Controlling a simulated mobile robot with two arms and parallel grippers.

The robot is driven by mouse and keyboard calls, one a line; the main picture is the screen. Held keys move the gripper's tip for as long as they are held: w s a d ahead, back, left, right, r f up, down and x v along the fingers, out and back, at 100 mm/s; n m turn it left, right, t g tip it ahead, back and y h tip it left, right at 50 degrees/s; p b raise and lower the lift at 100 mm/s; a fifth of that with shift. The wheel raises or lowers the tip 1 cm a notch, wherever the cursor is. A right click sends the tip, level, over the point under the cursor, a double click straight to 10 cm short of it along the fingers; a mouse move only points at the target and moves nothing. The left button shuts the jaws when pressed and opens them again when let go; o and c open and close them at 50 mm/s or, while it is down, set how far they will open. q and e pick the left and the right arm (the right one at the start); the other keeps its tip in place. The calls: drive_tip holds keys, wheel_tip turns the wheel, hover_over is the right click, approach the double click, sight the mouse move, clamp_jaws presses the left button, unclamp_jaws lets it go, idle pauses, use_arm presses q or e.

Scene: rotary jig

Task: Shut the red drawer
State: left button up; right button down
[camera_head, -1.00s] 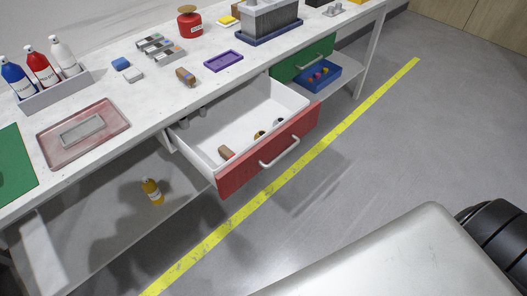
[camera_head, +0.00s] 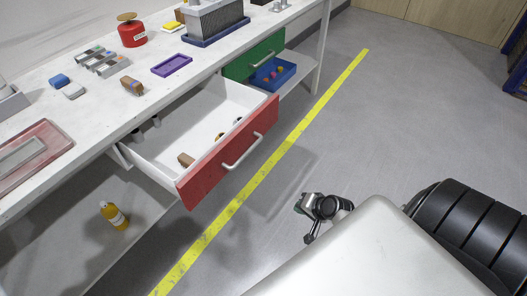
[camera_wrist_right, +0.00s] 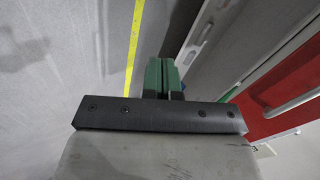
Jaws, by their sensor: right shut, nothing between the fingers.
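The red drawer (camera_head: 205,178) stands pulled out from under the white bench, its inside open to view with a few small objects lying in it. Its front carries a pale bar handle (camera_head: 242,152). My right gripper (camera_head: 308,217) is partly visible low over the floor, to the right of the drawer front and apart from it. In the right wrist view its green fingers (camera_wrist_right: 164,76) are closed together and empty, with the red drawer front (camera_wrist_right: 270,122) to their right. My left gripper is not in view.
A green drawer (camera_head: 240,67) and a blue bin (camera_head: 272,76) with small balls are beyond the red drawer. The bench top (camera_head: 118,105) holds several items. A yellow bottle (camera_head: 114,216) stands on the lower shelf.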

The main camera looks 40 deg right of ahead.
drive_tip(key=w+d+r+m+t+y+b, duration=0.1)
drive_tip(key=w+r+t, duration=0.15)
drive_tip(key=r, duration=0.65)
drive_tip(key=w+d+r+m+t+y+b, duration=0.1)
drive_tip(key=w+d+r+t, duration=0.15)
drive_tip(key=r, duration=0.55)
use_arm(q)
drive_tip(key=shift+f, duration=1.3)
use_arm(e)
drive_tip(key=a+r+x, duration=0.1)
drive_tip(key=r+x, duration=0.1)
drive_tip(key=x, duration=1.1)
drive_tip(key=shift+w+a+g, duration=0.3)
drive_tip(key=shift+w+a, duration=0.05)
drive_tip(key=shift+w, duration=0.05)
drive_tip(key=shift+w+r, duration=0.1)
